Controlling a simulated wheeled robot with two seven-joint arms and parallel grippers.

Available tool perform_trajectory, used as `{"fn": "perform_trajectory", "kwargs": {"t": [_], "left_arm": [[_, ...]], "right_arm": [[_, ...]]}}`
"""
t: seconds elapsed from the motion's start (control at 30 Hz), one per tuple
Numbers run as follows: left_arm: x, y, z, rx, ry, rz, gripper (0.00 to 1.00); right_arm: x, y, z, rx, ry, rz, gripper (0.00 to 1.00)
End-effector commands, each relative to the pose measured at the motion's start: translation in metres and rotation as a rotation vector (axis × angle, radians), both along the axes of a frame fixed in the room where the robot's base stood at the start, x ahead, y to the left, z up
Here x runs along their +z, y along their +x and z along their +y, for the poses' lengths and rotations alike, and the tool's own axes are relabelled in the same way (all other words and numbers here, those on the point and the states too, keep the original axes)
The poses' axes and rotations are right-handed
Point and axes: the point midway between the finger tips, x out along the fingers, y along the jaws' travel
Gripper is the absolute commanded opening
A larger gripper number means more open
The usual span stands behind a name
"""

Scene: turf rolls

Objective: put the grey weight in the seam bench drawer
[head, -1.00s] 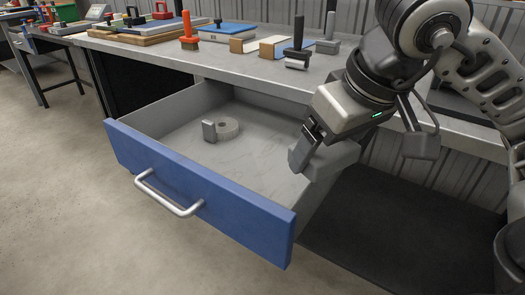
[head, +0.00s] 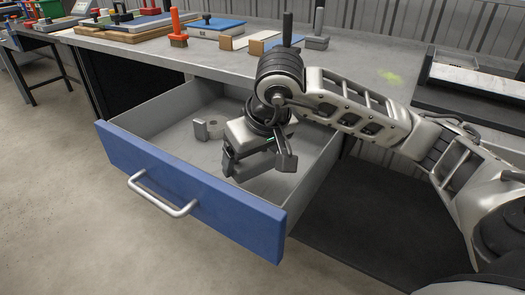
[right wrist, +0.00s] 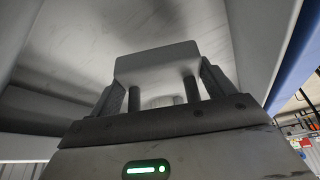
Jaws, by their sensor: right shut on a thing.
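My right gripper (head: 240,165) is over the inside of the open seam bench drawer (head: 235,210), near its front panel. The drawer has a blue front, a silver bar handle and a grey interior. In the right wrist view the gripper is shut on the grey weight (right wrist: 157,65), a pale grey block between its two fingers. In the head view the gripper mostly hides the weight, and I cannot tell whether it touches the drawer floor. My left gripper is not in view.
The bench top (head: 345,65) above holds several tools and boards. A dark mat (head: 350,225) lies on the floor to the right.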

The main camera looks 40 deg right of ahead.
Motion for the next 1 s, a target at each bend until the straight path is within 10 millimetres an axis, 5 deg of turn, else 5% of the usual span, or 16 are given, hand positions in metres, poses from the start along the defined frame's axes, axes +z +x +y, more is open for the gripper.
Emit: {"fn": "perform_trajectory", "kwargs": {"t": [0.4,0.87,0.9,1.0], "left_arm": [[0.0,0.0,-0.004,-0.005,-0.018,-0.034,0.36],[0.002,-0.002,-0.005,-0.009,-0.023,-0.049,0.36],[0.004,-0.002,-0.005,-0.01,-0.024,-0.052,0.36],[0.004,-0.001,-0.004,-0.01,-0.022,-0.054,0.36]], "right_arm": [[-0.036,0.009,0.003,0.001,0.002,-0.005,0.16],[-0.042,0.01,0.002,-0.001,0.001,-0.01,0.16],[-0.044,0.008,0.002,0.0,0.0,0.0,0.93],[-0.044,0.008,0.002,0.0,0.0,0.0,1.0]]}}
